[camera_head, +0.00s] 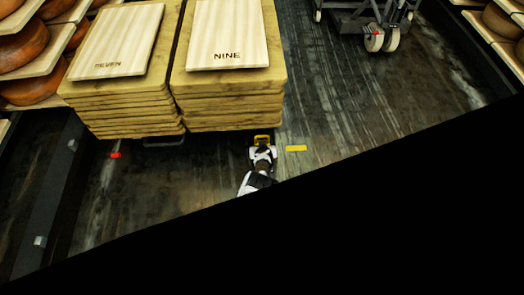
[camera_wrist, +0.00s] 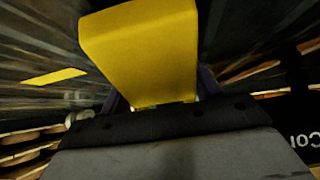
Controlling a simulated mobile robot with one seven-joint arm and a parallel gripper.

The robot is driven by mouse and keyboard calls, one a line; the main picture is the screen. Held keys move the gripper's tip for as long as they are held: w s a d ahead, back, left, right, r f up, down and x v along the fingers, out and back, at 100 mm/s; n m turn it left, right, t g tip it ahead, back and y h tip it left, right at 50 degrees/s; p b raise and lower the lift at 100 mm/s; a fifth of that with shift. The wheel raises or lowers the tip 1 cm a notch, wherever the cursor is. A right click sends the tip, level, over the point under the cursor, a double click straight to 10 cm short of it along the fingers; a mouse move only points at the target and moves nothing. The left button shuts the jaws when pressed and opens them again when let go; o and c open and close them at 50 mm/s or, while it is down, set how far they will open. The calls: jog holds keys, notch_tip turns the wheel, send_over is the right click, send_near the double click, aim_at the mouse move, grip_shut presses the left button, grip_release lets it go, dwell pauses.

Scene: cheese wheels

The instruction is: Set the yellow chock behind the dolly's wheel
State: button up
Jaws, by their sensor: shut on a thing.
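My gripper (camera_head: 263,149) is low over the dark floor, just in front of the stack marked NINE. It is shut on the yellow chock (camera_head: 262,138), which fills the upper middle of the wrist view (camera_wrist: 140,50), with finger edges showing on both sides. A wheeled metal frame (camera_head: 375,18) stands at the top right, with pale caster wheels (camera_head: 374,42) and a small red part on one. I cannot tell whether this is the dolly or whether one sits under the board stacks. No wheel shows beside the chock.
A flat yellow strip (camera_head: 296,148) lies on the floor right of my gripper. Board stacks marked NINE (camera_head: 230,85) and SEVEN (camera_head: 120,85) stand behind and left. A small red object (camera_head: 115,155) lies left. Shelves hold cheese wheels (camera_head: 25,45). Floor between strip and metal frame is clear.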

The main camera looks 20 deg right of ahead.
jog(key=shift+w+f, duration=0.1)
jog(key=o, duration=1.3)
jog(key=shift+f, duration=0.15)
